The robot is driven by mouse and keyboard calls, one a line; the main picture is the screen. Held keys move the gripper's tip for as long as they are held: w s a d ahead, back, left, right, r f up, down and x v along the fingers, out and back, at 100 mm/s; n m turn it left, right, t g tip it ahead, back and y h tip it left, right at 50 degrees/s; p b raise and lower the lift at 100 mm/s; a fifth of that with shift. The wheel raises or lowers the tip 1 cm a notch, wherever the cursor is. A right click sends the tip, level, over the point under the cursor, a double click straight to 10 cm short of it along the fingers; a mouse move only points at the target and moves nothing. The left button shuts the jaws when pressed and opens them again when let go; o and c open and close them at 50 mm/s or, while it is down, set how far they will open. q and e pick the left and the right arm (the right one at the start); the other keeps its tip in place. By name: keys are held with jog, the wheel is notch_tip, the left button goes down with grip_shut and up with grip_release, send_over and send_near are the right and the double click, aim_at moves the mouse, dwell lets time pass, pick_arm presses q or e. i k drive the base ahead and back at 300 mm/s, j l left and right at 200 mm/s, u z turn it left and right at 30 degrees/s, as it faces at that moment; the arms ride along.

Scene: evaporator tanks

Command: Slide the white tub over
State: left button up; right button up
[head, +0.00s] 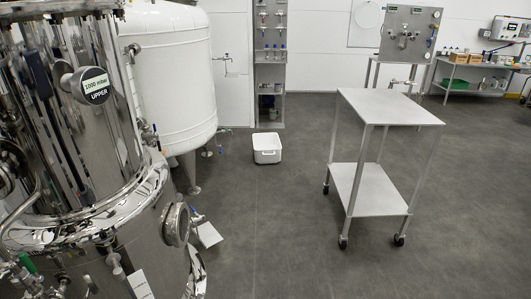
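The white tub (267,156) is a small open-topped container. It stands upright on the dark grey floor in the middle of the head view, right of the large white tank. It looks empty, though its inside is seen only from above at an angle. Nothing is touching it that I can see. Neither of my grippers is in view.
A steel tank (90,150) with valves fills the left, with the white tank (170,75) behind it. A wheeled two-shelf cart (389,106) stands right of the tub. Behind are a narrow shelf unit (270,60) and a workbench (475,66). Floor in front of the tub is clear.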

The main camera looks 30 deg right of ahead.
aim_at(267, 146)
jog(key=i+l+z, duration=0.6)
jog(key=i+z, duration=0.15)
jog(key=i, duration=0.2)
jog(key=i+l+z, duration=0.1)
jog(key=i+z, duration=0.4)
jog(key=i, duration=1.85)
